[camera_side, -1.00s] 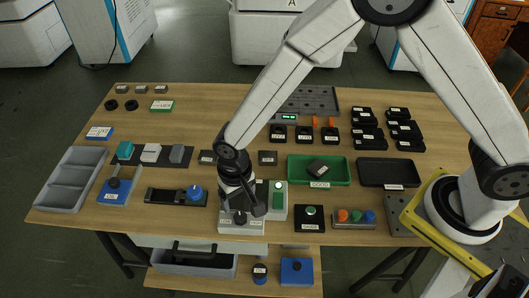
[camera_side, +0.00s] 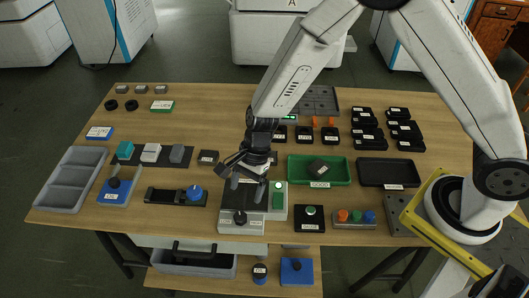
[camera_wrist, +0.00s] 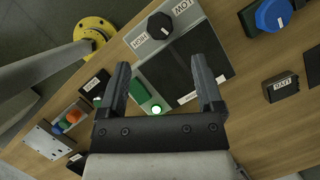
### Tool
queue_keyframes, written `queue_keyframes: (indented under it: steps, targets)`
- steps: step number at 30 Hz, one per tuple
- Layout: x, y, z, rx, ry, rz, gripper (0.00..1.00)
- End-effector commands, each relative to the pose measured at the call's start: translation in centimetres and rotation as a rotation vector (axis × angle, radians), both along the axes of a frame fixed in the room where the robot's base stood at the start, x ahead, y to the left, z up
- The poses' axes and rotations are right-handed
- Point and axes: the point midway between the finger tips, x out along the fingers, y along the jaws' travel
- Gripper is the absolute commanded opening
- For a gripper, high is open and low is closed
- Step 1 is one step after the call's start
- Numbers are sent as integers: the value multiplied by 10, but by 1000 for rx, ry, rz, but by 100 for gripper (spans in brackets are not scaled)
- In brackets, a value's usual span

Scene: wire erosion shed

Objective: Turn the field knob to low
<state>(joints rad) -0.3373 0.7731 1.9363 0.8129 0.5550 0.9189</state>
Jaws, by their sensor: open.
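The field knob is a black knob (camera_side: 240,218) on the front of a grey control box (camera_side: 228,229). In the wrist view the knob (camera_wrist: 160,27) sits between a LOW label (camera_wrist: 182,8) on the right and a HIGH label (camera_wrist: 138,40) on the left. A pale mark on the knob seems to face the LOW side, but it is small. My gripper (camera_side: 247,188) is open and empty above the box, behind and clear of the knob in the side view. Its two fingers (camera_wrist: 162,75) stand apart over the box's dark panel in the wrist view.
A green switch with a lit lamp (camera_side: 278,194) is on the box's right. A blue knob (camera_side: 195,193) on a black slide stands left. A black button box (camera_side: 310,217) and a green GOOD tray (camera_side: 320,181) lie right. Bare table separates them.

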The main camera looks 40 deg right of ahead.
Motion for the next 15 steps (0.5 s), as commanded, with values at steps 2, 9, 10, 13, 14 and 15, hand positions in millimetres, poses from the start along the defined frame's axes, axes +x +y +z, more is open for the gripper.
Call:
queue_keyframes:
  steps: [2, 9, 10, 13, 14, 15]
  targets:
    - [0, 0, 0, 0, 1, 0, 85]
    - [-1, 3, -7, 0, 1, 4, 85]
    - [-1, 4, -9, 0, 0, 4, 85]
    - [-2, 7, -17, -1, 1, 5, 85]
    - [-3, 8, -19, -1, 1, 5, 85]
    - [-3, 10, -23, -1, 1, 5, 85]
